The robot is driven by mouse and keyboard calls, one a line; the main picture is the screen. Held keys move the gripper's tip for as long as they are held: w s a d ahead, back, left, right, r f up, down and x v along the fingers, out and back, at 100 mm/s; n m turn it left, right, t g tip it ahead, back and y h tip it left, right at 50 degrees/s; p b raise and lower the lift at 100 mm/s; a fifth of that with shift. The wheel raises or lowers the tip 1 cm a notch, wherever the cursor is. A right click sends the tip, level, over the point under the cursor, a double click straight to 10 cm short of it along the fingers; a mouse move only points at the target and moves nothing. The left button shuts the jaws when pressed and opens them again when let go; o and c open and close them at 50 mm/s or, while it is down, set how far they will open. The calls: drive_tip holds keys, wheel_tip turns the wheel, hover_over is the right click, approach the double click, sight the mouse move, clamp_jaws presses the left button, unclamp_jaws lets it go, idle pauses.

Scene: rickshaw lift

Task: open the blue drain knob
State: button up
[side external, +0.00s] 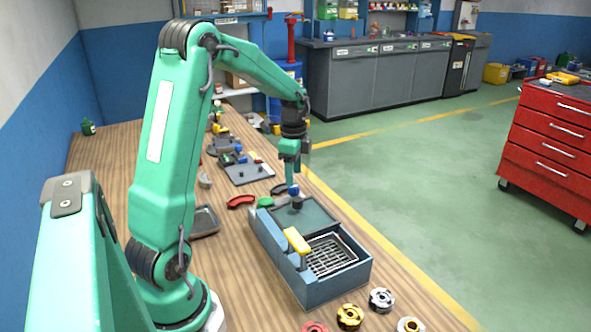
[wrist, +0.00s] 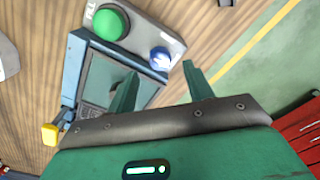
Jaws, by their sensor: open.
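The blue drain knob (wrist: 160,58), with a white mark on top, sits on a grey panel at the end of a blue-grey basin (side external: 312,279). In the side view the blue knob (side external: 293,190) shows at the tip of my gripper (side external: 291,177). In the wrist view my gripper (wrist: 160,69) is open, its two green fingers apart and the knob appearing beyond the gap between them. I cannot tell whether a finger touches it. A larger green knob (wrist: 110,22) is beside the blue one; it also shows in the side view (side external: 266,202).
A yellow handle (side external: 297,241) stands on the basin's near side, by a metal grate (side external: 331,256). Several metal round parts (side external: 349,316) lie in front. A red curved part (side external: 240,201) and a grey tray (side external: 205,220) lie to the left on the wooden bench.

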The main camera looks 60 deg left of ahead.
sight(294, 187)
drive_tip(key=shift+f, duration=2.25)
drive_tip(key=shift+c, duration=0.2)
drive_tip(key=c, duration=0.9)
